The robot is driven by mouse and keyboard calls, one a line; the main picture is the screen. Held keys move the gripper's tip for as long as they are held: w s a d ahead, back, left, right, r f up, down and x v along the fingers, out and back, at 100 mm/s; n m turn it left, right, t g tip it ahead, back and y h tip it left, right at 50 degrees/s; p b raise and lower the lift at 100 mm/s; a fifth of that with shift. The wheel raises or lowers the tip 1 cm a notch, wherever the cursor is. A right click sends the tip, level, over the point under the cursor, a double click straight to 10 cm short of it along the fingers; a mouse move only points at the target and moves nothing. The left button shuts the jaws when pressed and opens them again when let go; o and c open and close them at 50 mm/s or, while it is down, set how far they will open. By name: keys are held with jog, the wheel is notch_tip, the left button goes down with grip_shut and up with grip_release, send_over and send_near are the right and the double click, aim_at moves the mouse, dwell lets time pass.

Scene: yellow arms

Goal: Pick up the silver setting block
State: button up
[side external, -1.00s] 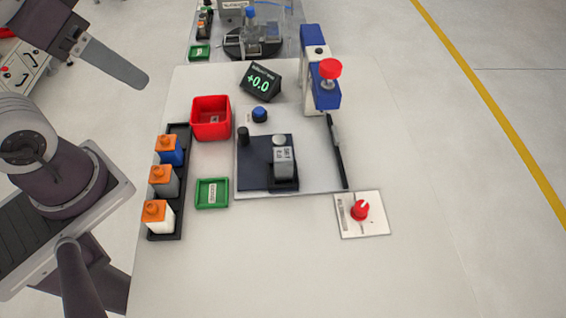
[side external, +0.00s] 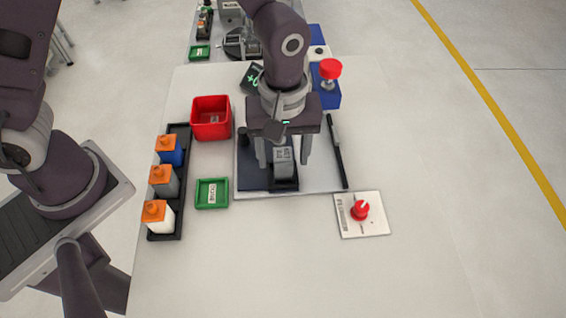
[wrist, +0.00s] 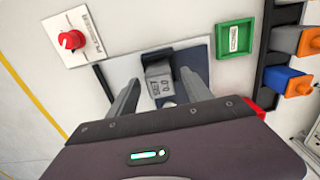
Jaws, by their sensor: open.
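The silver setting block (side external: 283,160) stands on the dark blue plate (side external: 252,180) in the middle of the table. It carries a printed label. In the wrist view the block (wrist: 159,82) shows between my two fingers. My gripper (side external: 283,160) is over the block from above, with its fingers apart, one on each side. The fingers in the wrist view (wrist: 160,92) are open. I cannot tell whether either finger touches the block.
A red bin (side external: 211,118) and a green tray (side external: 212,193) lie to the left, beside a black rack (side external: 181,205) of orange-capped bottles. A black bar (side external: 337,150) and a red knob (side external: 360,210) on a white plate are to the right. The front of the table is clear.

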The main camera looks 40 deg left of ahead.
notch_tip(320, 180, down, 2)
grip_shut()
dwell(0.3)
